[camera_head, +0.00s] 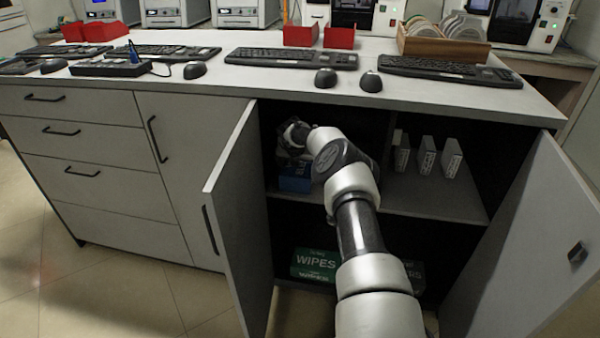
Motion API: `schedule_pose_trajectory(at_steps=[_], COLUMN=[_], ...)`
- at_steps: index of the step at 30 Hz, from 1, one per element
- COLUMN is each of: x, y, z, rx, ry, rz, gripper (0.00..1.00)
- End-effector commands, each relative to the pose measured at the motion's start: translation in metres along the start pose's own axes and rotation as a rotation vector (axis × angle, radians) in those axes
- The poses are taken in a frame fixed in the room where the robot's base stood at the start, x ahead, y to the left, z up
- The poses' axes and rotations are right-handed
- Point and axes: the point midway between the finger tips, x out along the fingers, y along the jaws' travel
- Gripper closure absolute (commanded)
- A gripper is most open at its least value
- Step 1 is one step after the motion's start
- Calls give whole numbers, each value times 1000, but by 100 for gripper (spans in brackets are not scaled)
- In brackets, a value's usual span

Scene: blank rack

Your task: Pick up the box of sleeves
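My arm reaches into the open cabinet, and my gripper (293,137) is at the left of the upper shelf. It is small and dark there, and its fingers cannot be made out. A blue box (294,179) sits on the upper shelf just below my gripper, partly in shadow; its label is not readable. Whether my gripper touches it cannot be told. Several small white boxes (427,156) stand upright at the right of the same shelf. No label reading "sleeves" is legible, so I cannot tell which box holds sleeves.
The left door (232,215) and right door (535,240) stand open beside my arm. A green "WIPES" box (315,263) and a dark box (415,277) are in the lower compartment. Keyboards (290,58) lie on the counter (300,86).

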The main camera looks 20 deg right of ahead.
Motion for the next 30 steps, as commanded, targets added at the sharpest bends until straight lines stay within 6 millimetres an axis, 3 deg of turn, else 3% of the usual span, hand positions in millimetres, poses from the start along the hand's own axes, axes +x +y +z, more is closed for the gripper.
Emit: schedule_pose_trajectory(at_steps=[8, 17, 30], x=[3, 3, -9], y=[0, 0, 0], z=[0, 0, 8], rx=[-1, 0, 1], ry=[0, 0, -3], rz=[1, 1, 2], gripper=[0, 47, 47])
